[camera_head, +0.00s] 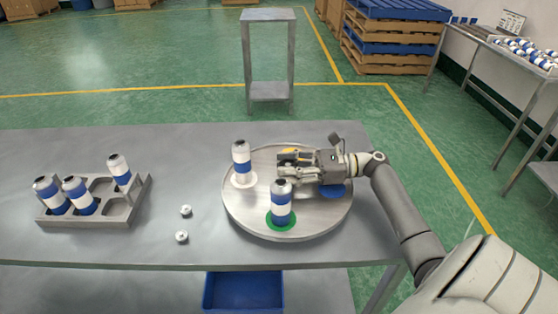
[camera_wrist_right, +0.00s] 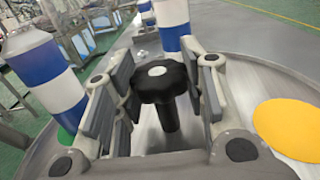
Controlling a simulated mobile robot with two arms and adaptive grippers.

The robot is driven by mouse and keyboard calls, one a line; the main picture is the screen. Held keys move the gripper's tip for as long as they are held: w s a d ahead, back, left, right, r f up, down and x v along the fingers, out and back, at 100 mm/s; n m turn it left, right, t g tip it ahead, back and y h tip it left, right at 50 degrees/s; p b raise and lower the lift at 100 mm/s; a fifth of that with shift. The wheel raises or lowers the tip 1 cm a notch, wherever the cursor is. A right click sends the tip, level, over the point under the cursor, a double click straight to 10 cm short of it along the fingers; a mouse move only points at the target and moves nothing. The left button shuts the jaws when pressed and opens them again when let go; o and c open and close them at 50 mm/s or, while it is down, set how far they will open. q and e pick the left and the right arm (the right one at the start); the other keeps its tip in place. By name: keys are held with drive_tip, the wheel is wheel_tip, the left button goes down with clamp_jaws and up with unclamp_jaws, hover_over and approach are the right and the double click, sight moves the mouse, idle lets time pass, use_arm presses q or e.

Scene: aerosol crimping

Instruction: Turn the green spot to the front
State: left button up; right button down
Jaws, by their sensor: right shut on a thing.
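The round grey turntable (camera_head: 235,205) sits on the metal table. Its green spot (camera_head: 271,222) is at the front edge, with a blue-and-white can (camera_head: 281,206) standing upright on it. A second can (camera_head: 241,160) stands on a white spot (camera_head: 237,184) at the back left. A blue spot (camera_head: 334,192) shows at the right, partly under my gripper, and a yellow spot (camera_wrist_right: 291,128) shows in the right wrist view. My right gripper (camera_head: 288,165) reaches over the middle, shut on the black central knob (camera_wrist_right: 158,83). My left gripper is out of view.
A grey rack (camera_head: 118,213) with several cans stands at the left of the table. Two small metal caps (camera_head: 186,210) (camera_head: 182,236) lie between rack and turntable. A blue bin (camera_head: 243,290) sits below the table's front edge.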

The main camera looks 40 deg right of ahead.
drive_tip(key=shift+f+n+g+y+b, duration=0.25)
drive_tip(key=shift+n+g+y+b, duration=0.3)
drive_tip(key=shift+n+g, duration=0.4)
drive_tip(key=shift+g+y, duration=0.25)
drive_tip(key=shift+g, duration=0.2)
drive_tip(key=c, duration=0.9)
unclamp_jaws()
drive_tip(key=shift+o, duration=0.2)
drive_tip(key=shift+s+d+r, duration=0.15)
drive_tip(key=shift+d+r, duration=0.05)
drive_tip(key=shift+d, duration=0.2)
drive_tip(key=v, duration=1.1)
drive_tip(key=shift+d, duration=0.1)
